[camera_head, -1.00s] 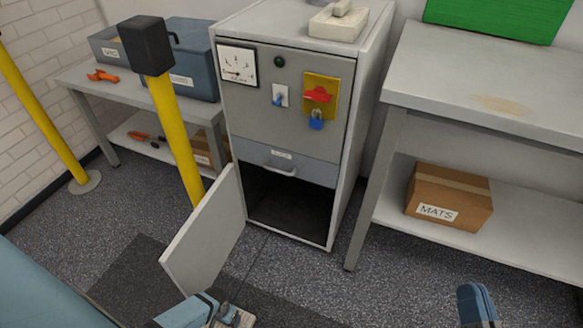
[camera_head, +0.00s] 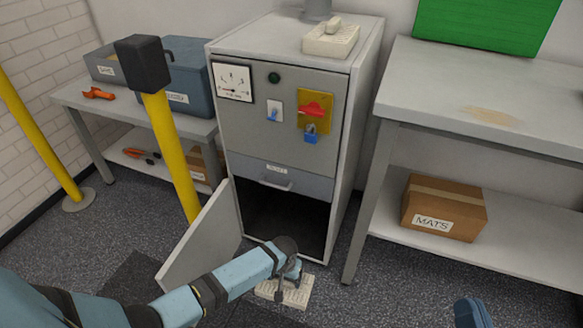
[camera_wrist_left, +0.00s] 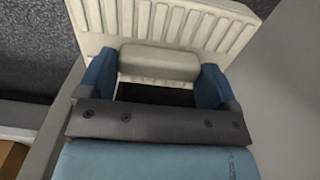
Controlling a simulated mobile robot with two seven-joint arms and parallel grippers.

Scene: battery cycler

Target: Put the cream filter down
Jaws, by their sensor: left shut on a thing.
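A cream filter (camera_head: 297,293), a slatted slab with a raised handle, is in my left gripper (camera_head: 291,272), low in front of the cabinet opening. In the left wrist view the two blue fingers of my left gripper (camera_wrist_left: 158,68) are closed on the handle of the filter (camera_wrist_left: 175,30). The head view does not clearly show whether the filter touches the floor. A second cream filter (camera_head: 329,40) lies on top of the grey cabinet (camera_head: 255,125). Only a blue tip of my right gripper (camera_head: 472,313) shows at the bottom edge; its jaws cannot be made out.
The cabinet's lower compartment (camera_head: 280,215) is open and dark, its door (camera_head: 202,240) swung out to the left. A yellow post (camera_head: 170,150) stands before the left bench. A right bench (camera_head: 480,90) has a MATS box (camera_head: 443,207) on its shelf. Floor between is clear.

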